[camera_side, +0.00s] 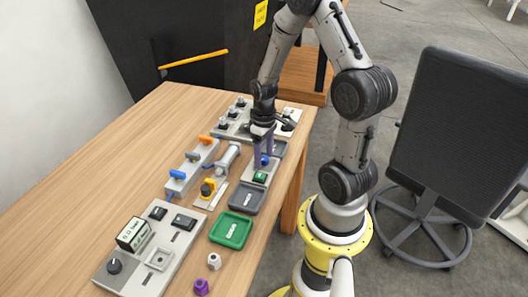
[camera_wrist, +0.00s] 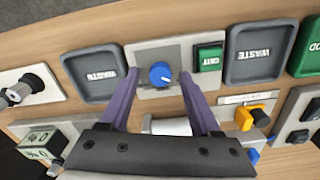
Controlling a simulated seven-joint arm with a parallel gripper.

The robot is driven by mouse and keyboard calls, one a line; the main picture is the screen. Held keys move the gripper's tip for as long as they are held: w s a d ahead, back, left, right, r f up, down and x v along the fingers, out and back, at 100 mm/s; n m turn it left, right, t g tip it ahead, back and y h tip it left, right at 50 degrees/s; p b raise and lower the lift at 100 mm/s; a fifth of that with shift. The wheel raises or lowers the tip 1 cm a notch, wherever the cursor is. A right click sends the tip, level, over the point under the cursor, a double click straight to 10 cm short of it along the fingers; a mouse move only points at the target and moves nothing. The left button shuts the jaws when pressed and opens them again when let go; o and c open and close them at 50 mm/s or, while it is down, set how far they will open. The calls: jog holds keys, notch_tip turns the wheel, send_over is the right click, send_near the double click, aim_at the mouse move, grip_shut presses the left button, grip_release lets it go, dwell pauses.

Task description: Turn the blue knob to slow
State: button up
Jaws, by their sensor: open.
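The blue knob (camera_wrist: 160,74) sits on a light grey plate (camera_wrist: 150,53) in the wrist view, with a pale pointer line on its face. Any speed marks around it are too small to read. My gripper (camera_wrist: 158,82) is open, with its two purple fingers on either side of the knob and apart from it. In the side view the knob (camera_side: 265,160) shows small beside the fingers of my gripper (camera_side: 263,158). A green button (camera_wrist: 208,58) is on the same plate, right of the knob in the wrist view.

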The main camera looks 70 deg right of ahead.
aim_at(263, 158)
notch_tip(263, 158, up, 14)
dwell(0.5)
jog(key=shift+f, duration=0.1)
jog(key=a+r+n+t+h, duration=0.1)
jog(key=a+r+n+t, duration=0.25)
jog(key=a+r, duration=0.65)
jog(key=s+a+t+y, duration=0.1)
jog(key=s+a+t, duration=0.1)
jog(key=s+a, duration=0.5)
jog(key=shift+s+a+f+m, duration=0.3)
jog(key=shift+a+f+m, duration=0.1)
jog(key=shift+a, duration=0.25)
